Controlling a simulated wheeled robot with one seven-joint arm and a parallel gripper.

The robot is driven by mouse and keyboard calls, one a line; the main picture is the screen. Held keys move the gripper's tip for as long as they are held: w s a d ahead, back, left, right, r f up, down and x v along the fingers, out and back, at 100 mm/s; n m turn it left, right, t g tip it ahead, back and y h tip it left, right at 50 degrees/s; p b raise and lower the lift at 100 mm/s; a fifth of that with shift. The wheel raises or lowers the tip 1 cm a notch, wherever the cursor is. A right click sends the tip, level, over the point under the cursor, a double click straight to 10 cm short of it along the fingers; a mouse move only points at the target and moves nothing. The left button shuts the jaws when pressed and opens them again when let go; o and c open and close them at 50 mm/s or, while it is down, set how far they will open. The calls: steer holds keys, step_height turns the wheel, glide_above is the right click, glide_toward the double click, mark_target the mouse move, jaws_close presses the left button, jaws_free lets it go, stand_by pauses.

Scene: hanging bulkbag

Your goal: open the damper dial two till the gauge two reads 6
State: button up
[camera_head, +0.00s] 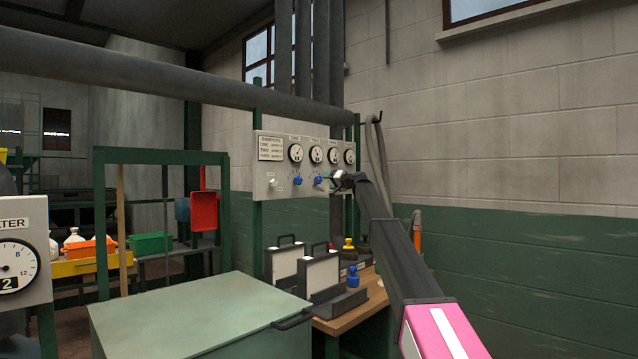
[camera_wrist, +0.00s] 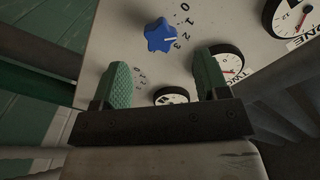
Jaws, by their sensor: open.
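The damper panel (camera_head: 276,189) is a pale board with a row of round gauges. Gauge two (camera_head: 316,154) is second from the left; in the wrist view it (camera_wrist: 228,62) is partly behind a finger, and its reading is unclear. Below it is damper dial two (camera_head: 318,180), a blue lobed knob. In the wrist view, the blue knob (camera_wrist: 157,36), apparently dial two, has its white mark toward the 2–3 side of its printed scale. My gripper (camera_head: 338,181) is open and empty, just right of dial two; its green fingers (camera_wrist: 162,68) are apart and not around the knob.
Another blue dial (camera_head: 297,180) sits left of dial two, under gauge one (camera_head: 296,152). Below the panel, a wooden bench (camera_head: 349,316) carries cases and blue and yellow-topped items. A green-grey cabinet (camera_head: 190,311) stands in front. A thick pipe (camera_head: 170,84) runs above.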

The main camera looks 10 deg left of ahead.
mark_target(319, 180)
steer(key=x, duration=0.7)
steer(key=c, duration=0.9)
